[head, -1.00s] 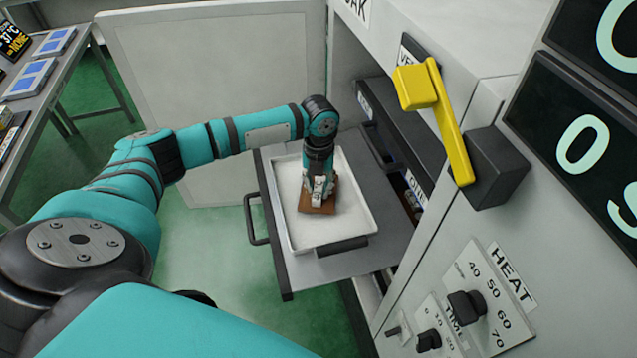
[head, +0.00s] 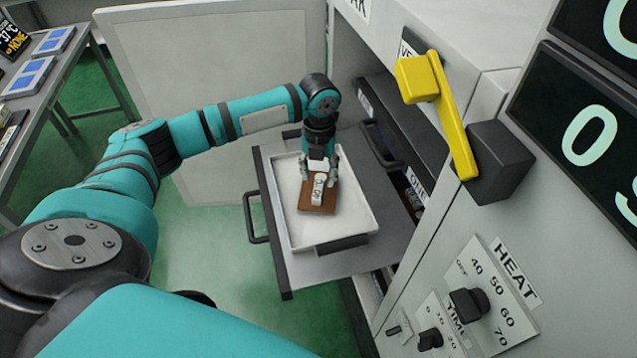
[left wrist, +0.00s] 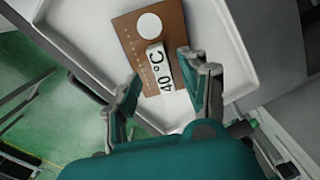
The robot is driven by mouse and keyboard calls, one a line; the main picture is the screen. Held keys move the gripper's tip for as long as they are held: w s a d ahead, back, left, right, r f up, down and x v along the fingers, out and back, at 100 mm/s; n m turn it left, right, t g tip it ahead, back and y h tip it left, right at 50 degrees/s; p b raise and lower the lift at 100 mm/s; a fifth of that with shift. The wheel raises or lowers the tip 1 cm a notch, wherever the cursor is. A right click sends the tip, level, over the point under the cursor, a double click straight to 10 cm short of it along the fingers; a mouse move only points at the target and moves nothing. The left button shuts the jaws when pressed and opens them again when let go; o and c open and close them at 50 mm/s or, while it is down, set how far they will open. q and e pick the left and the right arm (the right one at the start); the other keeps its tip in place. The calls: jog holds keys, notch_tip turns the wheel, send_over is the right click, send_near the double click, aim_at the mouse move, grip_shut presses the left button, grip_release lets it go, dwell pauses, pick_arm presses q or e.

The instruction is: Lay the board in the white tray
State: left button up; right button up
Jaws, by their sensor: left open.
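The brown board (head: 318,208) lies in the white tray (head: 357,222), on its floor as far as I can see. In the left wrist view the board (left wrist: 133,30) carries a white disc and a white block marked "40 °C" (left wrist: 159,70). The white tray also shows there (left wrist: 215,45). My left gripper (head: 319,178) is open at the board's near-arm end. In the left wrist view its fingers (left wrist: 160,88) stand apart on either side of the white block, with gaps visible. My right gripper is not in view.
The tray sits on a pulled-out grey shelf (head: 283,262) with a handle (head: 252,218). A yellow lever (head: 450,125) and a heat knob (head: 468,301) are on the cabinet front at right. An open door (head: 215,75) stands behind. A table (head: 50,75) is at far left.

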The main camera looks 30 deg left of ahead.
aim_at(319, 185)
pick_arm(q)
notch_tip(319, 185, up, 8)
jog(key=b, duration=0.1)
dwell(0.4)
